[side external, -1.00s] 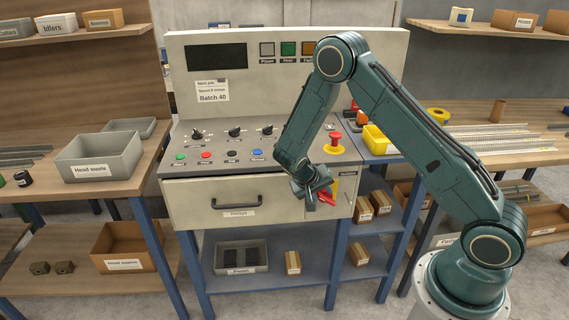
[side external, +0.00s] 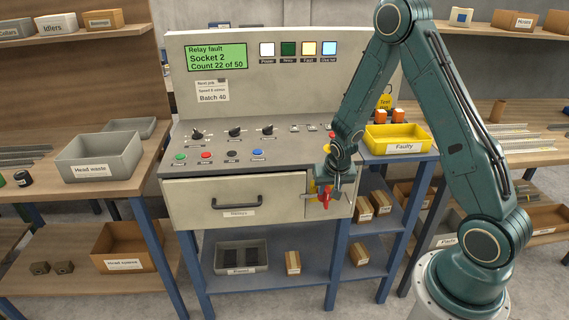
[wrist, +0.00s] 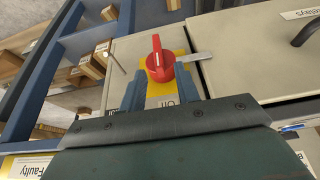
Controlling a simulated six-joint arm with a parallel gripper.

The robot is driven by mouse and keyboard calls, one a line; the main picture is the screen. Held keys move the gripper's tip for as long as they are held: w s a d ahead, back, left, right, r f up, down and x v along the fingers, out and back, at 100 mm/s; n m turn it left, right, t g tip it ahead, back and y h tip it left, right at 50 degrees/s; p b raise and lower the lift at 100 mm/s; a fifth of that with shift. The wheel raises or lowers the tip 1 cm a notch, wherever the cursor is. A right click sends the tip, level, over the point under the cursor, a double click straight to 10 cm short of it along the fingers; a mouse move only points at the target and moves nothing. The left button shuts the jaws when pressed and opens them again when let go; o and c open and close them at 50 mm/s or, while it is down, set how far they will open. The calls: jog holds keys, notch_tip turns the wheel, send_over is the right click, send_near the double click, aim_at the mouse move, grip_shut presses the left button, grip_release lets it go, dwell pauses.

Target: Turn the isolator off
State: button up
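The isolator is a red rotary handle (wrist: 158,62) on a yellow plate (wrist: 180,88) on the cabinet front; the handle also shows in the side view (side external: 325,196). Its grip stands upright in the side view, and its white pointer line runs lengthwise in the wrist view. A label on the plate near my fingers seems to read "Off". My gripper (wrist: 161,82) is open, with one blue-grey finger on each side of the plate, just short of the handle. In the side view my gripper (side external: 338,180) is close in front of the handle and partly hides the plate.
The display (side external: 216,57) is lit and reads "Relay fault, Socket 2, Count 22 of 50". Several indicator lamps (side external: 309,49) glow. A metal tab (wrist: 195,57) sticks out beside the handle. The drawer handle (side external: 237,202) is to the left, the yellow "Faulty" bin (side external: 396,147) to the right.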

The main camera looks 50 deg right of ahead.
jog(key=v, duration=1.2)
jog(key=shift+r, duration=0.25)
jog(key=shift+a+r, duration=0.1)
jog(key=s+a+r+n+t+y, duration=0.2)
jog(key=s+a+r+n+y, duration=0.1)
jog(key=s+a+r+n, duration=0.6)
jog(key=s+a+r, duration=0.4)
jog(key=s+r, duration=0.4)
jog(key=shift+s+a+r, duration=0.25)
jog(key=shift+a+r, duration=0.05)
jog(key=shift+a, duration=0.1)
